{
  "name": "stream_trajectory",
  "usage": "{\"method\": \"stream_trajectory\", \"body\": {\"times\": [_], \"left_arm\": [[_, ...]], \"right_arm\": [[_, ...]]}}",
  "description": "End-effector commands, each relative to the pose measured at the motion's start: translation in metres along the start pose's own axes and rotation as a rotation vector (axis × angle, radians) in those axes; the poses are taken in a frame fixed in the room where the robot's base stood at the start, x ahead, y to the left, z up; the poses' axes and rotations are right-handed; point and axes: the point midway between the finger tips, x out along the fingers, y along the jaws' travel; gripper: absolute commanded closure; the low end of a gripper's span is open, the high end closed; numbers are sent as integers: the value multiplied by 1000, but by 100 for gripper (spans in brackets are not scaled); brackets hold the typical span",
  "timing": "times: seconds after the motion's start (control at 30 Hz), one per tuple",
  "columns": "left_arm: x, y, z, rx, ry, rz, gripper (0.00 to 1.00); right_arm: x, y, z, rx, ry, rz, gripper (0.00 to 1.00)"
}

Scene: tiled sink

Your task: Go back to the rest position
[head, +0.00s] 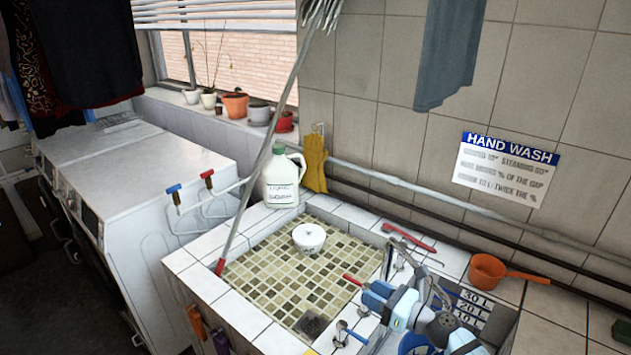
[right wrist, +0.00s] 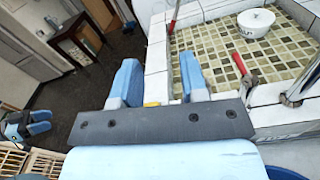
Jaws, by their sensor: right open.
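My right gripper (head: 376,298) is at the front right edge of the tiled sink (head: 262,240) in the head view. In the right wrist view its two blue fingers (right wrist: 158,82) stand wide apart with nothing between them. A blue gripper, which looks like my left one (right wrist: 28,122), shows small at the left edge of the right wrist view, above the floor. Whether its fingers are apart is unclear at this size. My left arm is not in the head view.
A white bowl (head: 309,240) sits in the sink, apart from my right gripper. Taps with a red handle (head: 353,281) and a blue handle (head: 352,331) stand close to that gripper. An orange dipper (head: 488,271) lies to the right. A white jug (head: 281,180) stands behind.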

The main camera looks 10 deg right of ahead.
Motion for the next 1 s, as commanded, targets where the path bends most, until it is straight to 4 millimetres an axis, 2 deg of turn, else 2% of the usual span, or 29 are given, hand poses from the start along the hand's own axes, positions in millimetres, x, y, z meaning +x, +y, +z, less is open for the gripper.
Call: {"method": "stream_trajectory", "body": {"times": [0.07,0.17,0.3,0.5,0.6,0.7,0.8,0.9,1.0], "left_arm": [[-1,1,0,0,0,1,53],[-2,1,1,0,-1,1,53],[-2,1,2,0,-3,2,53],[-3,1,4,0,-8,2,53],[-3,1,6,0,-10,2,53],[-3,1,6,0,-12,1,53],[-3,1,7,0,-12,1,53],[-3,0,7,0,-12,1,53],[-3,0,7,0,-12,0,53]], "right_arm": [[-5,9,-17,-97,36,-10,60],[-19,29,-52,-362,123,-28,60],[-53,66,-109,-905,301,-12,60],[-111,116,-166,-1722,564,146,60],[-141,139,-182,-2107,682,291,60],[-167,157,-191,-2431,772,456,60],[-186,169,-194,-2667,830,609,60],[-197,176,-195,-2807,860,719,60],[-202,179,-194,-2869,871,769,60]]}}
